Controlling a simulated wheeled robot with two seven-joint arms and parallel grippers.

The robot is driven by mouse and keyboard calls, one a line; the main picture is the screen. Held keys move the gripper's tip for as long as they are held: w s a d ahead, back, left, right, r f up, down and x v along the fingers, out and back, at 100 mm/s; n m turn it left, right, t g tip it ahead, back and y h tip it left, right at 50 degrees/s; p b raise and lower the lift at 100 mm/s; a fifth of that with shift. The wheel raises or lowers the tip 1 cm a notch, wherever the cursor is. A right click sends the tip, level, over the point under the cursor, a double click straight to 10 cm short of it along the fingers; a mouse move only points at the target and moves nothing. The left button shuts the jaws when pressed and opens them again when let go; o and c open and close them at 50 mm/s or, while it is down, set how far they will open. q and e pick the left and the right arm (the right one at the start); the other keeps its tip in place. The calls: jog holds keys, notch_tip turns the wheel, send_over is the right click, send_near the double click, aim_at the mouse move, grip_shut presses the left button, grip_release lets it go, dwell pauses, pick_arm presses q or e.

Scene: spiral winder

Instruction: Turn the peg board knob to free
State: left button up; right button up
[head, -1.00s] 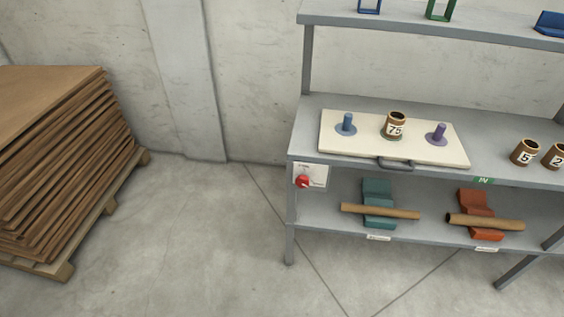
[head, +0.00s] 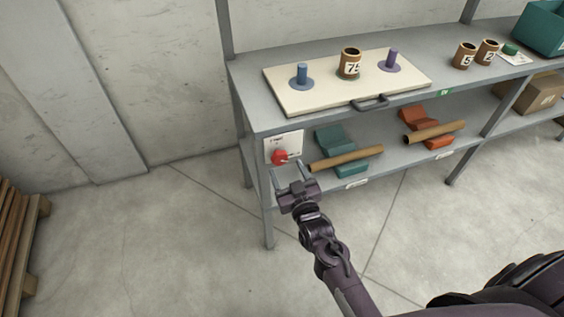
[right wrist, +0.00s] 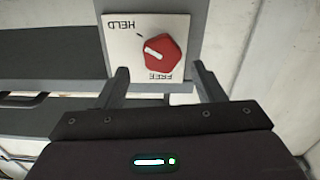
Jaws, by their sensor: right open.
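The red knob (head: 279,157) sits on a white plate (head: 296,142) at the left front end of the shelf unit. In the right wrist view the knob (right wrist: 162,52) shows large, with a white mark slanting up and left, toward the side of the word HELD. The word FREE is at the picture's lower edge of the plate (right wrist: 185,24). My right gripper (head: 287,169) is open and empty, just in front of the knob. In the right wrist view its two fingers (right wrist: 163,78) stand apart, left and right below the knob, not closed on it. My left gripper is not in view.
Below, a brown tube (head: 345,158) rests on a teal cradle near my gripper.

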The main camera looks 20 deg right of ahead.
aim_at(281, 160)
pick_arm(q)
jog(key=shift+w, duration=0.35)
pick_arm(e)
jog(key=w, duration=0.4)
jog(key=shift+w+a+f, duration=0.1)
jog(key=shift+w+a, duration=0.1)
jog(key=shift+w, duration=0.2)
jog(key=shift+c, duration=0.2)
jog(key=c, duration=0.9)
